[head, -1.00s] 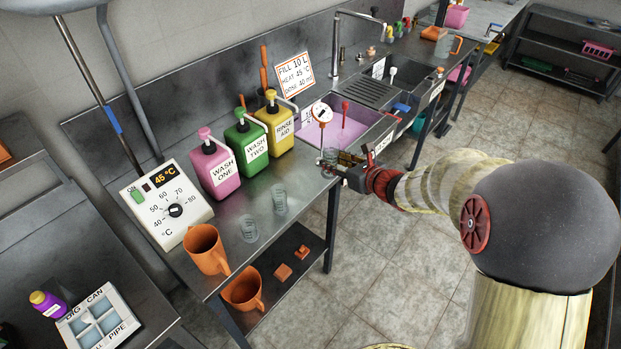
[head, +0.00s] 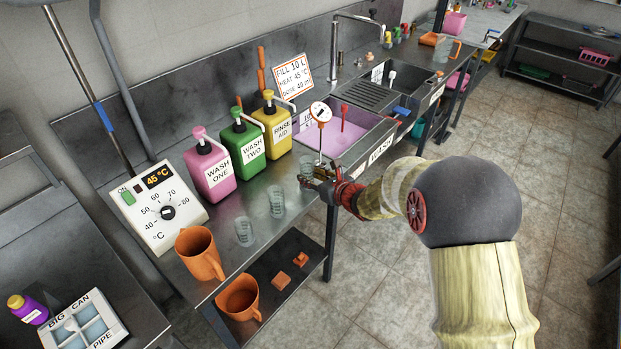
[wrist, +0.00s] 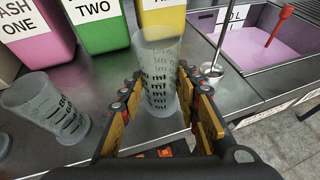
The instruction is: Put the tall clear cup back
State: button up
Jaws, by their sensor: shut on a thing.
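A tall clear cup (wrist: 158,62) with dark printed markings stands upright between the fingers of my gripper (wrist: 158,95) in the wrist view. The fingers are shut on it. In the head view the cup (head: 306,168) and my gripper (head: 316,182) are at the front of the steel counter, right of the other cups and in front of the yellow jug. I cannot tell whether its base touches the counter. Two similar clear cups stand on the counter, a nearer one (head: 244,232) and a farther one (head: 276,202). One cup (wrist: 52,108) also shows left in the wrist view.
Pink (head: 211,170), green (head: 245,147) and yellow (head: 277,128) pump jugs line the counter's back. A dial thermometer (head: 321,113) and the pink-filled sink (head: 345,138) are to the right. An orange jug (head: 198,253) and the control box (head: 162,212) are left.

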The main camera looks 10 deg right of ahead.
jog(key=shift+f, duration=0.1)
jog(key=o, duration=1.3)
jog(key=shift+c, duration=0.2)
